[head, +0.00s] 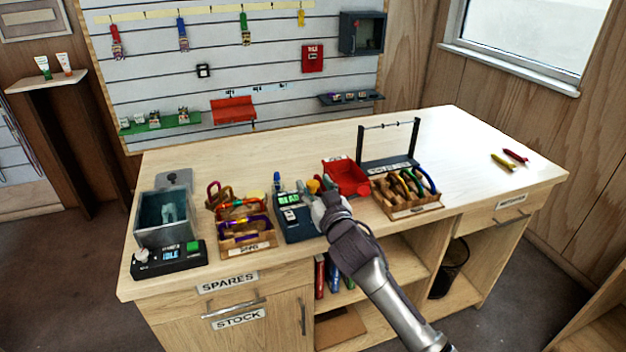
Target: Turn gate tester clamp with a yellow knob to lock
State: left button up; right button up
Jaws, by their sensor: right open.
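The gate tester (290,228) is a dark blue-grey box with a lit green display, near the front middle of the bench. Its yellow knob (313,186) shows at the back right of the box, just beyond my right gripper. My right gripper (321,200) is open at the tester's right side, close to the knob. Its hand hides part of the tester's right side, and I cannot tell whether the fingers touch the knob. The clamp's exact position is too small to tell. My left gripper is not in view.
A wooden crate of carabiners (247,243) stands left of the tester. A red tray (346,177) and another crate (412,210) stand to the right. A tank-like device (165,221) is at the far left. The bench's right part (475,150) is mostly clear.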

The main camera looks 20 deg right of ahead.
jog(key=shift+w, duration=0.8)
grip_shut()
